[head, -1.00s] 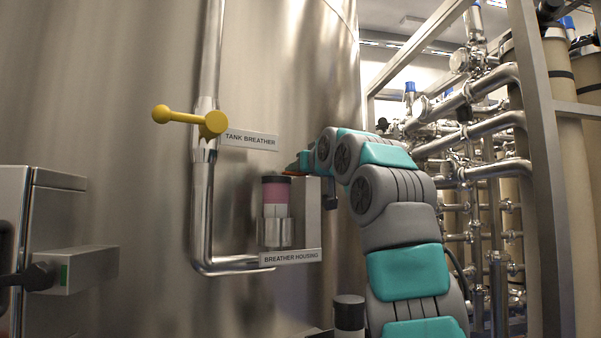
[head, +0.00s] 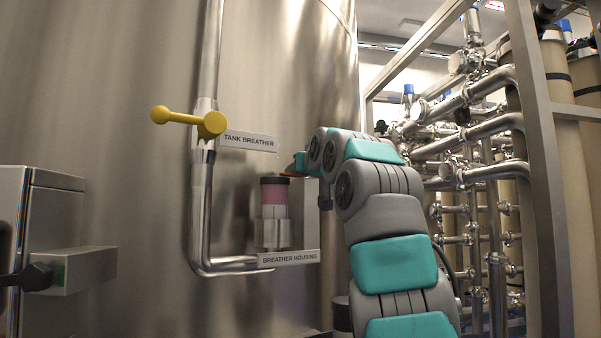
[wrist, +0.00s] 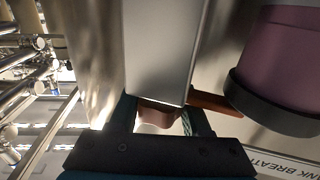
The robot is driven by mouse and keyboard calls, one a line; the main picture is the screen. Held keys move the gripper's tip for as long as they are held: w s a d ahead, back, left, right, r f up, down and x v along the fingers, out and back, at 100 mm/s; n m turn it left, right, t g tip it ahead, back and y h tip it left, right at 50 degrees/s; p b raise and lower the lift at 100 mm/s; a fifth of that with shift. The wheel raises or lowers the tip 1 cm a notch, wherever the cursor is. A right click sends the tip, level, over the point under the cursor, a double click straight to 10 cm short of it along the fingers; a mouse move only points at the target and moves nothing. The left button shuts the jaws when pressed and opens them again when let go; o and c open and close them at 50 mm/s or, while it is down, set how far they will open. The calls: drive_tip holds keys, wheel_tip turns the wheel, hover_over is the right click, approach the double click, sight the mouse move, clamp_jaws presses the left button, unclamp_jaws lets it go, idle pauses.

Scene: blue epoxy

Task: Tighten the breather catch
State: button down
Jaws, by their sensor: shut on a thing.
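The breather is a pink cartridge (head: 274,195) with a black cap, seated in a clear and metal housing (head: 273,234) above the "BREATHER HOUSING" label. In the wrist view the cartridge (wrist: 282,60) is at the upper right. The catch is a reddish-brown piece (wrist: 158,114) at the end of the grey upright bracket (wrist: 166,50), with an orange-brown arm (wrist: 215,103) reaching towards the black cap. My gripper (wrist: 160,122) is shut on the catch, one finger at each side. In the head view my gripper (head: 300,162) is small and partly hidden by my wrist.
A yellow valve handle (head: 190,120) on a steel pipe and the "TANK BREATHER" label (head: 248,141) are left of my gripper. The steel tank wall (head: 120,110) is behind. A grey box (head: 50,215) stands at the left, and a pipe rack (head: 480,170) at the right.

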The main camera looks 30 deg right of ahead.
drive_tip(key=shift+c, duration=1.8)
unclamp_jaws()
drive_tip(key=s+a+b, duration=0.1)
drive_tip(key=s+b, duration=0.2)
drive_tip(key=s, duration=0.4)
drive_tip(key=shift+s+a, duration=0.15)
drive_tip(key=shift+s, duration=0.2)
drive_tip(key=shift+s, duration=0.1)
